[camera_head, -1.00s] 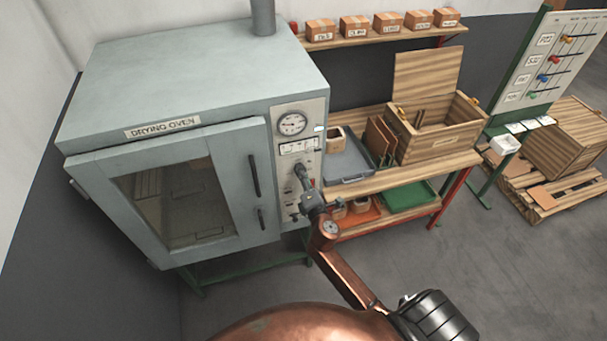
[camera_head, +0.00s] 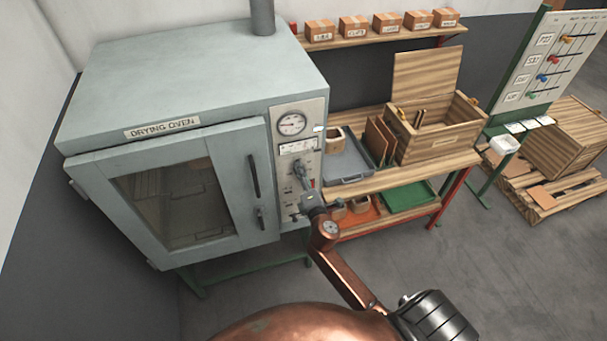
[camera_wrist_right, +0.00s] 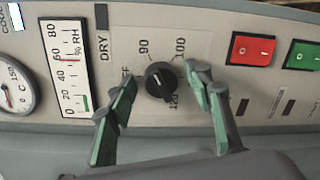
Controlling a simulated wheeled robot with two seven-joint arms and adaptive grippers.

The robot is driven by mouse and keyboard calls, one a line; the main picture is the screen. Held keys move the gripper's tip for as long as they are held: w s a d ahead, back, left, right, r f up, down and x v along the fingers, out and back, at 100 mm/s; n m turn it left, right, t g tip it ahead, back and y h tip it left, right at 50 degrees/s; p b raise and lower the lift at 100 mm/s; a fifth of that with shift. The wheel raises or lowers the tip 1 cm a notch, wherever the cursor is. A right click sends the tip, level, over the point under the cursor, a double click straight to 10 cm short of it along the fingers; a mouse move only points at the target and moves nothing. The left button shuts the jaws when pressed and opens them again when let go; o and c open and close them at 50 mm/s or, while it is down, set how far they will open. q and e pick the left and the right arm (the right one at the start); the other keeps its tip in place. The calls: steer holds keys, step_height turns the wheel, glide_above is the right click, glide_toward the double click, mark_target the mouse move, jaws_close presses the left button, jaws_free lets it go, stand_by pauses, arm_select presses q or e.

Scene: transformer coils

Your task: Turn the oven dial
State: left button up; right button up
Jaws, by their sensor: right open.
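The oven dial (camera_wrist_right: 160,79) is a round black knob on the oven's control panel. Its printed scale reads OFF, 90, 100 and 120. In the right wrist view my right gripper (camera_wrist_right: 158,90) is open, with one green-padded finger on each side of the dial; I see gaps between the fingers and the knob. In the head view my right gripper (camera_head: 303,180) is at the panel of the drying oven (camera_head: 190,90) and hides the dial there. My left gripper is not in view.
Red (camera_wrist_right: 250,48) and green (camera_wrist_right: 303,55) switches sit beside the dial on the panel. A gauge (camera_head: 291,123) is above my gripper. The oven door (camera_head: 232,185) is shut. A wooden bench (camera_head: 400,175) with an open box stands to the right.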

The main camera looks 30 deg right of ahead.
steer(key=shift+s, duration=0.1)
steer(key=v, duration=1.1)
steer(key=shift+s, duration=0.4)
steer(key=shift+a, duration=0.15)
